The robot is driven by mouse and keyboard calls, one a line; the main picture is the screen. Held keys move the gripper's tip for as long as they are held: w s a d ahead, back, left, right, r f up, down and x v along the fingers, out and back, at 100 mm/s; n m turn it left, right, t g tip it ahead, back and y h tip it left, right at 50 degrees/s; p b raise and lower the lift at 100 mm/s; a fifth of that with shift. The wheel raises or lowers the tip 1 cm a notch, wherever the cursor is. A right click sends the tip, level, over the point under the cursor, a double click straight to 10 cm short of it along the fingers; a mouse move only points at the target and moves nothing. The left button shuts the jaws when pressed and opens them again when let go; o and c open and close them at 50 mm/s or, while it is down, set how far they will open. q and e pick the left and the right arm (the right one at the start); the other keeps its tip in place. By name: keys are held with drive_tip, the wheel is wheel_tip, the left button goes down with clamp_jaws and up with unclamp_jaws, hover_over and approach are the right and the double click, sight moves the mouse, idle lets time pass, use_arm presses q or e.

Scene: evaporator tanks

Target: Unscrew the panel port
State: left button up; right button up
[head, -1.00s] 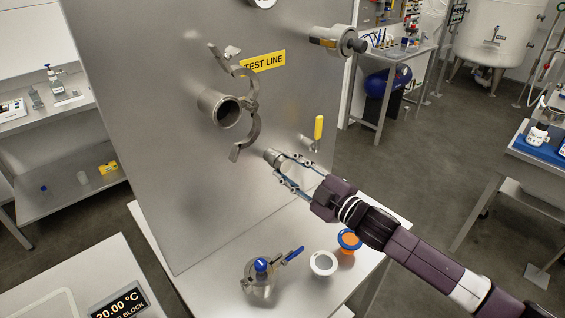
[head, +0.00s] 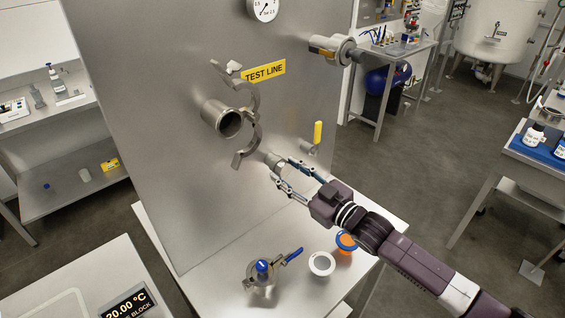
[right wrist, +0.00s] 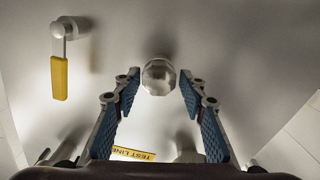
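A small metal port with a faceted cap (head: 274,159) sticks out of the steel panel (head: 160,120), low and near the panel's right side. The cap (right wrist: 159,77) shows face-on in the right wrist view. My right gripper (head: 281,169) is open in front of the panel. In the right wrist view its blue-padded fingertips (right wrist: 160,80) stand on either side of the cap, with a gap on both sides. How deep the cap sits between them is hard to tell. My left gripper is not in view.
An open pipe stub (head: 225,120) with a hinged clamp (head: 256,105) hanging open is up-left of the port. A yellow-handled valve (head: 318,132) is close by on its upper right. A blue-handled valve (head: 262,270), a white ring (head: 321,264) and an orange-blue cup (head: 346,242) stand on the table below.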

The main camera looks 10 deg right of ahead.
drive_tip(key=shift+r+m+p, duration=0.25)
drive_tip(key=shift+m+p, duration=0.05)
drive_tip(key=shift+m, duration=0.5)
drive_tip(key=m+p, duration=0.1)
drive_tip(key=m, duration=0.7)
drive_tip(key=shift+d+f+m, duration=0.1)
drive_tip(key=shift+f+m, duration=0.1)
drive_tip(key=shift+m, duration=0.2)
drive_tip(key=m, duration=0.3)
drive_tip(key=shift+b, duration=0.35)
drive_tip(key=m+b, duration=0.1)
drive_tip(key=m, duration=0.3)
drive_tip(key=shift+f, duration=0.1)
drive_tip(key=m, duration=0.6)
drive_tip(key=shift+w+m+b, duration=0.1)
drive_tip(key=shift+m+b, duration=0.2)
drive_tip(key=c, duration=1)
drive_tip(key=n, duration=0.3)
drive_tip(key=shift+n+b, duration=0.35)
drive_tip(key=shift+n, duration=0.05)
clamp_jaws()
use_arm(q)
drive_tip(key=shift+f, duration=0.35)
use_arm(e)
drive_tip(key=shift+n, duration=0.7)
